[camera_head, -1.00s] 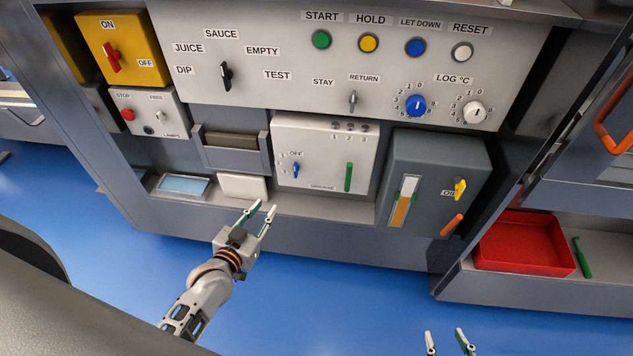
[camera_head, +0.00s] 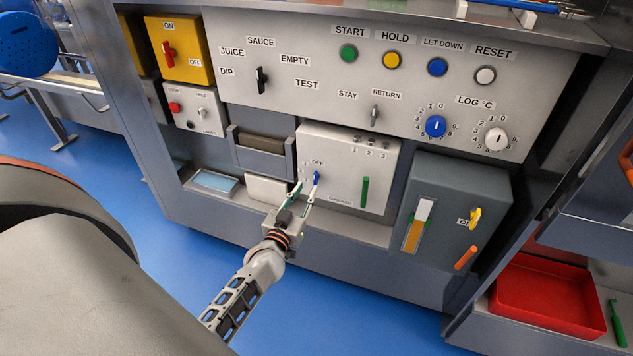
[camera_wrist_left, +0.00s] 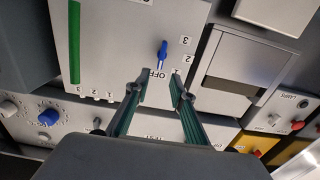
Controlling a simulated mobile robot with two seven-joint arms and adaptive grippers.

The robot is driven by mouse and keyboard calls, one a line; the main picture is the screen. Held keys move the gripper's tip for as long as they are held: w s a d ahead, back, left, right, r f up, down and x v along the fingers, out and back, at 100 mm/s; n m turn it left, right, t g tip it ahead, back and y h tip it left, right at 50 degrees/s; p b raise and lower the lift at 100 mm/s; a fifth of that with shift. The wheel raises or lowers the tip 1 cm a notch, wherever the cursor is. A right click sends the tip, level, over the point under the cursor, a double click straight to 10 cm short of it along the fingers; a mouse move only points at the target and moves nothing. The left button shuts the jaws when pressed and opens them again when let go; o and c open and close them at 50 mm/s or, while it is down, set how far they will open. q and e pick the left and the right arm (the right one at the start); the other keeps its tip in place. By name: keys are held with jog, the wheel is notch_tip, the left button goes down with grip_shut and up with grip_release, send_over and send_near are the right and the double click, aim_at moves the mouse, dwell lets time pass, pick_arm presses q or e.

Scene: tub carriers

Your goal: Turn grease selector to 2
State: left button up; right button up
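The grease selector is a small blue knob (camera_head: 316,177) on the front of a white box (camera_head: 340,145) marked GREASE. Its blue lever also shows in the left wrist view (camera_wrist_left: 163,52), upside down, with one end by the OFF label and the numbers 1, 2 and 3 along one side. My left gripper (camera_head: 305,187) is open and empty. In the left wrist view its fingertips (camera_wrist_left: 161,74) are apart, around the OFF label just short of the knob. I cannot tell whether a finger touches the panel. My right gripper is out of view.
A green bar (camera_head: 364,192) is on the same white box. A dark grey box with a yellow knob (camera_head: 475,218) and an orange handle (camera_head: 466,257) stands to the right. A white block (camera_head: 266,189) lies on the ledge below. A red tray (camera_head: 548,295) is at lower right.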

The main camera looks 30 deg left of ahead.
aim_at(314, 176)
pick_arm(q)
jog(key=b+x, duration=0.1)
jog(key=x, duration=0.5)
grip_shut()
